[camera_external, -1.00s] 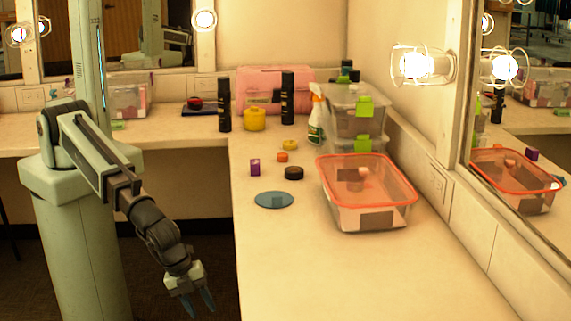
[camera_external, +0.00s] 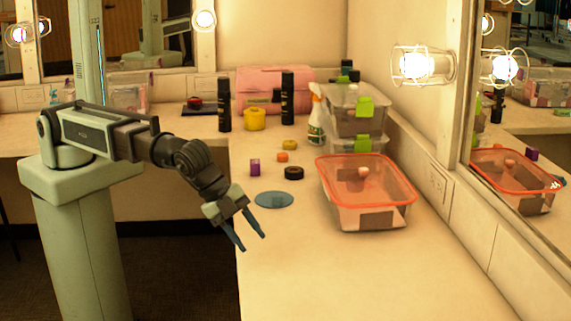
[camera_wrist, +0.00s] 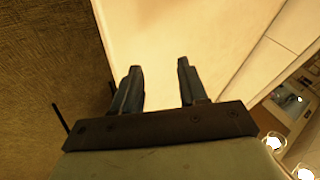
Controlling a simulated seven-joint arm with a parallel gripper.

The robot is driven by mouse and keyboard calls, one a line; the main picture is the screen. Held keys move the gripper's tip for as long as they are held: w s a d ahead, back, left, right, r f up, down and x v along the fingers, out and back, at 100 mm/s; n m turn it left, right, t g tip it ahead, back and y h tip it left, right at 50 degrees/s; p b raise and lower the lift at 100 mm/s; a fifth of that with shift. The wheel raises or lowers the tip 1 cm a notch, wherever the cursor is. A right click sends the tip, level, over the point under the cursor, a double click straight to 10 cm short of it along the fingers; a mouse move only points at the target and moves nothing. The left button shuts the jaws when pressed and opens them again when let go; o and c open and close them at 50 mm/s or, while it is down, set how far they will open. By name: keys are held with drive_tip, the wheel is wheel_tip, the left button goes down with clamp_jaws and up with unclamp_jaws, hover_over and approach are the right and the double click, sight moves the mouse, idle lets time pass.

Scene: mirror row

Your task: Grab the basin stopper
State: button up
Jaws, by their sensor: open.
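My gripper (camera_external: 252,243) is open and empty, pointing down over the counter's left front edge. In the wrist view its two fingers (camera_wrist: 160,68) are spread with bare counter between and beyond them. A small dark round piece (camera_external: 293,173) lies on the counter, up and to the right of my gripper; it may be the basin stopper, but I cannot tell for sure. A flat blue disc (camera_external: 274,200) lies nearer, just beyond my gripper. Neither piece shows in the wrist view.
An orange-rimmed clear container (camera_external: 336,210) stands right of the disc, with a small pale piece inside. A spray bottle (camera_external: 316,120) stands further back. The front counter is clear.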

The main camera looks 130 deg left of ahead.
drive_tip(key=s+a+r+n+g, duration=0.2)
drive_tip(key=s+a+n, duration=0.15)
drive_tip(key=a, duration=0.45)
drive_tip(key=s+a+r+n+g, duration=0.1)
drive_tip(key=s+a+n+g, duration=0.1)
drive_tip(key=a+n, duration=0.45)
wheel_tip(320, 180, up, 4)
drive_tip(key=r+n+g+h, duration=0.1)
drive_tip(key=n+g+h, duration=0.15)
drive_tip(key=n, duration=0.45)
hover_over(277, 196)
drive_tip(key=shift+m, duration=0.3)
drive_tip(key=f, duration=0.8)
drive_tip(key=shift+s+d+f, duration=0.1)
drive_tip(key=shift+d+f, duration=0.05)
drive_tip(key=shift+d, duration=0.05)
drive_tip(key=shift+a+f, duration=0.15)
drive_tip(key=shift+f, duration=1.15)
drive_tip(key=shift+a+f, duration=0.1)
drive_tip(key=shift+f, duration=1.2)
drive_tip(key=shift+c, duration=0.3)
clamp_jaws()
